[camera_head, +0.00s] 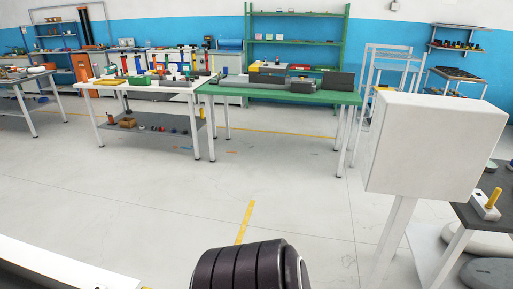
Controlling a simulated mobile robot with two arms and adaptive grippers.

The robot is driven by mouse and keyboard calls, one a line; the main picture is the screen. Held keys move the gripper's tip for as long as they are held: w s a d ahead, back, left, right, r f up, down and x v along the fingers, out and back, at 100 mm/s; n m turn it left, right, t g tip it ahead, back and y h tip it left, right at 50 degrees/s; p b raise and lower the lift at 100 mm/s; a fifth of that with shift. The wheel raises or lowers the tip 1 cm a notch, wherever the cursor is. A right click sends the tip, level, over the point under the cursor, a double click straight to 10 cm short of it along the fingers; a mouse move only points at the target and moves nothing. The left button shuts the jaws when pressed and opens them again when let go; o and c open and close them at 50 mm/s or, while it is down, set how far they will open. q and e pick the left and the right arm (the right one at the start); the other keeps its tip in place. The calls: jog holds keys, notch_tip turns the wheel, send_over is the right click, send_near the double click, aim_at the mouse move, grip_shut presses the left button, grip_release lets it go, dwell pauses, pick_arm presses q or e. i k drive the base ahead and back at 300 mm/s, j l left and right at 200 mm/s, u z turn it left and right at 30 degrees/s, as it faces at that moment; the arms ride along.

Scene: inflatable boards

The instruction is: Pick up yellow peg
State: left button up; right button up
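A yellow peg (493,198) stands slightly tilted at the far right of the head view. It appears to be set in a small white block (480,207) on a dark grey tabletop (469,217). A large white panel on a post stands just to the left of this table and hides part of it. Neither of my grippers shows in the head view, so their state cannot be seen.
The white panel (437,145) stands close at the right. Rounded grey pads (487,275) lie under the dark table. A green table (300,94) and a white table (150,87), both loaded, stand farther back. The middle floor (150,190) is clear.

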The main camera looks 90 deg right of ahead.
aim_at(497, 191)
jog(key=z, duration=4.5)
jog(key=i+l+u, duration=0.2)
jog(key=i+l, duration=0.3)
